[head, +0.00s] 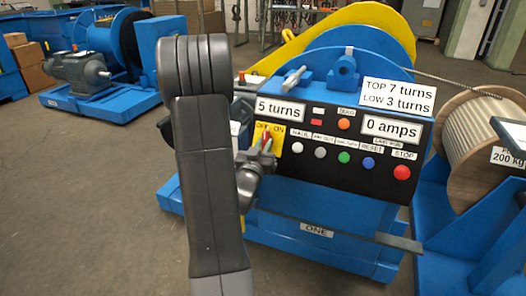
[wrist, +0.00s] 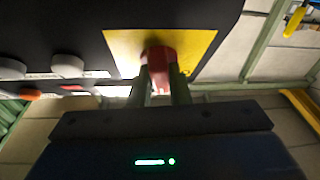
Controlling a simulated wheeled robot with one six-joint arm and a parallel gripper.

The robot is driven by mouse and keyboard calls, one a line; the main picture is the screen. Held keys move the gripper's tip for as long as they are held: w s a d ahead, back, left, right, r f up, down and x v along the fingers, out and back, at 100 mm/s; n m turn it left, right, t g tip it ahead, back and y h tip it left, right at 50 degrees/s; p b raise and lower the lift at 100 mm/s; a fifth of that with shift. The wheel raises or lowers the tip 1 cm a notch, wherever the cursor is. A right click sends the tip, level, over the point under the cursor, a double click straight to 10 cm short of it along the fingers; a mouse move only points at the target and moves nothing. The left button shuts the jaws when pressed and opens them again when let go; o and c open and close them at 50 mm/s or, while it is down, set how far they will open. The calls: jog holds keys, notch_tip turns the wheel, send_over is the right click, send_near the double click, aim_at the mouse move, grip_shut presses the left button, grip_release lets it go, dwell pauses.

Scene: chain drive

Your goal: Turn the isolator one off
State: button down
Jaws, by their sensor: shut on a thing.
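The isolator on machine ONE is a yellow plate (head: 277,148) with a red handle, at the left end of the black control panel (head: 330,150). "ON" shows at the plate's upper right; the left label is partly hidden. My gripper (head: 264,148) reaches it from the front left and covers part of the handle. In the wrist view the red handle (wrist: 158,54) stands on the yellow plate (wrist: 123,45), between the two fingers of my gripper (wrist: 160,82), which are shut on it. I cannot tell clearly which label the handle points at.
The panel reads "5 turns" and "0 amps". A red stop button (head: 402,172) and other coloured buttons sit right of the isolator. A wooden drum (head: 480,140) stands at the right. Another blue machine (head: 110,60) stands at the back left. My arm hides the left middle.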

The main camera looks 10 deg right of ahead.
jog(key=n+y, duration=0.1)
jog(key=n, duration=0.1)
jog(key=n+y+b, duration=0.1)
jog(key=n, duration=0.1)
jog(key=n+t+y+b, duration=0.1)
jog(key=n+y, duration=0.1)
jog(key=shift+s+d, duration=0.15)
jog(key=shift+d, duration=0.15)
jog(key=shift+n+y+b, duration=0.7)
jog(key=shift+n+y, duration=0.6)
jog(key=shift+n, duration=0.8)
jog(key=shift+r+n, duration=0.1)
jog(key=shift+n, duration=0.2)
jog(key=c, duration=1.4)
grip_release()
jog(key=shift+o, duration=0.2)
jog(key=s+a+p, duration=0.1)
jog(key=s+a, duration=0.1)
jog(key=s, duration=1.1)
jog(key=shift+s+a, duration=0.15)
jog(key=shift+s, duration=0.15)
jog(key=shift+w, duration=0.1)
